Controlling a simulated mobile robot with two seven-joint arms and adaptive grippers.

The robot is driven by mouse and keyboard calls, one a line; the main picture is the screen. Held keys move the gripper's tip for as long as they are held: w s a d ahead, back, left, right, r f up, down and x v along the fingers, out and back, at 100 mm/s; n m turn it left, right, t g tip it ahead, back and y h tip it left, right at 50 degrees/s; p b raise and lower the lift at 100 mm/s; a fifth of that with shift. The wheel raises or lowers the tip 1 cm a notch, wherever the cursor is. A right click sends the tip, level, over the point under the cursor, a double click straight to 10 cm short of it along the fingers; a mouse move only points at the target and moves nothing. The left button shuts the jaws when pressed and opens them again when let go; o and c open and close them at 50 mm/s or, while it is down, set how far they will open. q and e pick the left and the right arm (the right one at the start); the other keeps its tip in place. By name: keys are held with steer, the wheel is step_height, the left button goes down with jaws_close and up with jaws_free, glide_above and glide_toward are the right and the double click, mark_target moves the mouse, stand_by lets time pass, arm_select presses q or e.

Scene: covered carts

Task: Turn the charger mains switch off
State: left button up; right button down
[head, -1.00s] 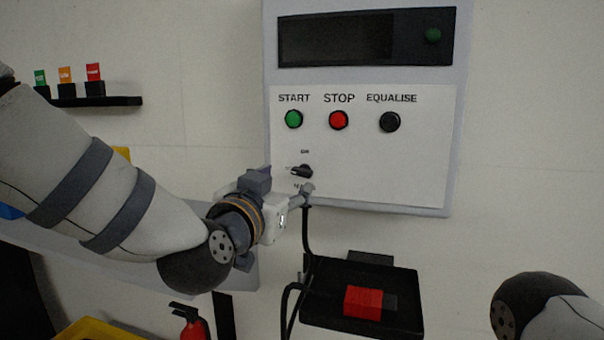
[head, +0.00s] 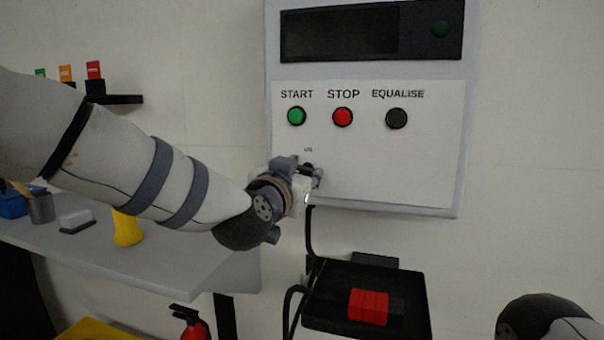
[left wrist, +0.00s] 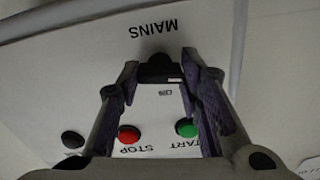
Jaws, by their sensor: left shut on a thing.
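The charger (head: 364,200) is a grey wall box with a white lower panel. Its mains switch (head: 307,166) is a small black rotary knob below the START button, mostly hidden by my left gripper (head: 315,175). In the left wrist view, which shows the panel upside down, the black switch (left wrist: 158,69) sits between the two fingertips of the left gripper (left wrist: 160,78), under the word MAINS. The left gripper is shut on the switch. The switch's exact angle is hard to tell. My right gripper is out of view; only part of the right arm shows at lower right.
Above the switch are a green START button (head: 297,116), a red STOP button (head: 342,117) and a black EQUALISE button (head: 397,118). A black shelf (head: 330,314) with a red-and-black connector (head: 369,307) is below. A grey bench (head: 190,262) stands at left.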

arm_select(q)
steer(key=shift+s+r+n+p, duration=0.2)
steer(key=shift+r+n+p, duration=0.2)
steer(key=shift+n, duration=0.3)
steer(key=shift+w+f+n, duration=0.15)
steer(key=shift+f+n, duration=0.1)
steer(key=shift+n, duration=0.05)
steer(key=shift+f, duration=0.2)
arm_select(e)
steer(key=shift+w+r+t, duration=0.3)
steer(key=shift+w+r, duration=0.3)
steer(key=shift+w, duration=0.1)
arm_select(q)
steer(key=o, duration=1.2)
steer(key=shift+c, duration=0.2)
